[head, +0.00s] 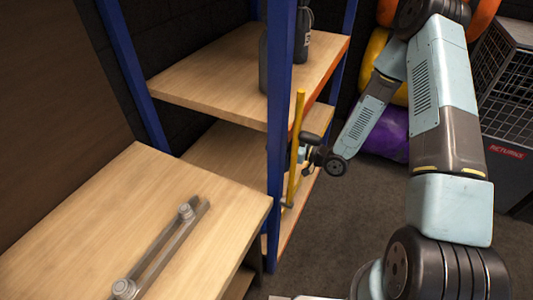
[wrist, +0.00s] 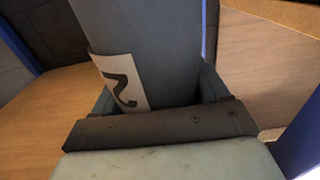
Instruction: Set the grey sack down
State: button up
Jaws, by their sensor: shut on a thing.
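The grey sack (wrist: 160,45) fills the upper middle of the wrist view. It is smooth and blue-grey, with a white label bearing a black mark. My gripper (wrist: 158,92) is shut on it, one finger at each side. The sack's lower end is hidden behind the gripper body and its top is cut off by the frame. In the head view my gripper (head: 302,156) is at the rack's lower shelf (head: 215,150), beside a yellow upright bar. There the sack is mostly or wholly hidden behind the blue post, and I cannot tell whether it touches the shelf.
A blue post (head: 280,130) and a yellow bar (head: 296,150) stand close to my gripper. The upper shelf (head: 210,75) holds a grey object (head: 263,62) and a dark bottle (head: 303,38). A wooden top (head: 90,220) with a metal bar is at front left. A wire cage (head: 510,100) stands right.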

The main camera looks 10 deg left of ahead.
jog(key=w+a+f, duration=0.3)
jog(key=a+f, duration=0.3)
jog(key=f, duration=0.4)
jog(key=shift+w+a, duration=0.2)
jog(key=shift+a, duration=0.05)
jog(key=o, duration=1.5)
jog(key=shift+d, duration=0.1)
jog(key=v, duration=1.2)
